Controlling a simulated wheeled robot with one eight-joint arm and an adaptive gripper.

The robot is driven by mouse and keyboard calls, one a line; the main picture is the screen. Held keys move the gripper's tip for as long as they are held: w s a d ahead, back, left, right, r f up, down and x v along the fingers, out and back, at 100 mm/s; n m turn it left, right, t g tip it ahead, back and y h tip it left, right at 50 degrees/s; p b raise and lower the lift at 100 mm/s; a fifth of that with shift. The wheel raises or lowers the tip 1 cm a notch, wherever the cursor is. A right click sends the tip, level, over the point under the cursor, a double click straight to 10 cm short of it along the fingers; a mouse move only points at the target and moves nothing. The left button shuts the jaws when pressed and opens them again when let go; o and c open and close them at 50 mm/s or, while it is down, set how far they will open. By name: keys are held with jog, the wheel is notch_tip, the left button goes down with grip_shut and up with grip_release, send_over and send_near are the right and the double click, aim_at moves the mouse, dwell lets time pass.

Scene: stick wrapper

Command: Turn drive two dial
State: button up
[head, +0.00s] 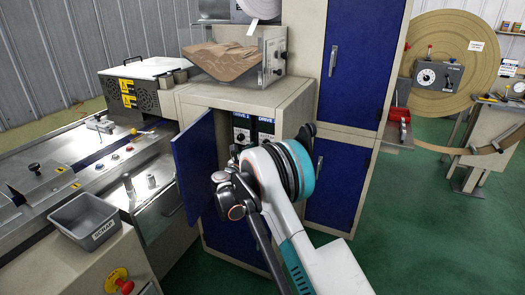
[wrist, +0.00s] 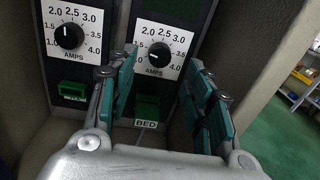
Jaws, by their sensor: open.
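Two drive panels sit side by side inside a cabinet, each with a black dial on a white AMPS scale. In the wrist view the left dial (wrist: 69,37) is clear of my gripper. The right dial (wrist: 159,54) shows between and beyond the tips of my gripper (wrist: 164,68). The gripper is open, with one teal-padded finger on each side of this dial; I cannot tell whether they touch it. In the head view the drive labels (head: 241,114) show above the dials, but their numbers are hard to read. My arm hides the gripper there.
A blue cabinet door (head: 195,165) stands open left of the panels. A green switch (wrist: 147,106) above a BED label lies between my fingers, and another green switch (wrist: 74,90) is at left. A grey scrap bin (head: 85,217) stands at front left. Green floor is free at right.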

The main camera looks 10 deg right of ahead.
aim_at(266, 143)
jog(key=shift+b+x, duration=0.6)
jog(key=shift+x, duration=1.85)
jog(key=c, duration=1.1)
